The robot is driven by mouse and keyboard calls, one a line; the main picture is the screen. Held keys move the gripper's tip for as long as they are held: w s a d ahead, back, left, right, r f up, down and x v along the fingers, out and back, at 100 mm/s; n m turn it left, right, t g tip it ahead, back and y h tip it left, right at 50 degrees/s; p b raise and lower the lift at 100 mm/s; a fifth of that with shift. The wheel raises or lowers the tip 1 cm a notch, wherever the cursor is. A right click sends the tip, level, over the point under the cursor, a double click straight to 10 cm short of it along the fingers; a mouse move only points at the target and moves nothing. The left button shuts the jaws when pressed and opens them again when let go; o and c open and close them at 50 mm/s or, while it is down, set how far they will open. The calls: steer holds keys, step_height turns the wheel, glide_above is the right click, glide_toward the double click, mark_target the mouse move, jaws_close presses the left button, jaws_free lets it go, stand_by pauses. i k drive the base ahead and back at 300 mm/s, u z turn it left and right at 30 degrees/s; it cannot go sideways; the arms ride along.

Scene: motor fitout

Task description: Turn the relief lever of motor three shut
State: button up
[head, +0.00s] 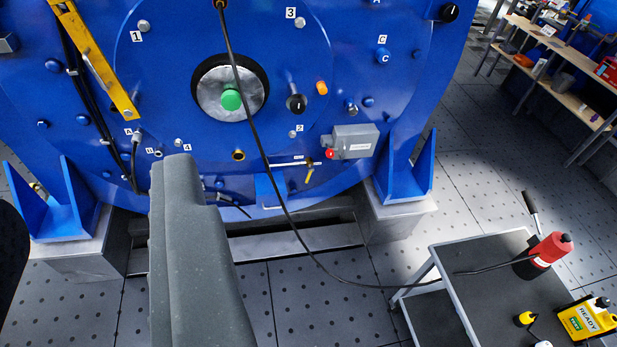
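The large blue motor (335,60) fills the upper left of the head view. Low on its face, right of centre, a small yellow lever (309,175) hangs down from a brass fitting. A narrow white label strip (285,163) lies left of it; its text is too small to read. I cannot confirm from this view that this is the relief lever of motor three. A grey, blocky part of mine, where my gripper (178,160) is, rises from the bottom edge, left of and apart from the lever. No separate fingers show, so its opening cannot be told.
A black hose (285,205) hangs across the motor face and runs to a dark cart (470,262) with red and yellow containers. A grey box (355,141) with a red button sits right of the lever. A yellow bar (97,60) is at left.

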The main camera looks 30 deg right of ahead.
mark_target(311, 170)
steer(key=z, duration=0.05)
steer(key=i, duration=1.45)
steer(key=z, duration=0.9)
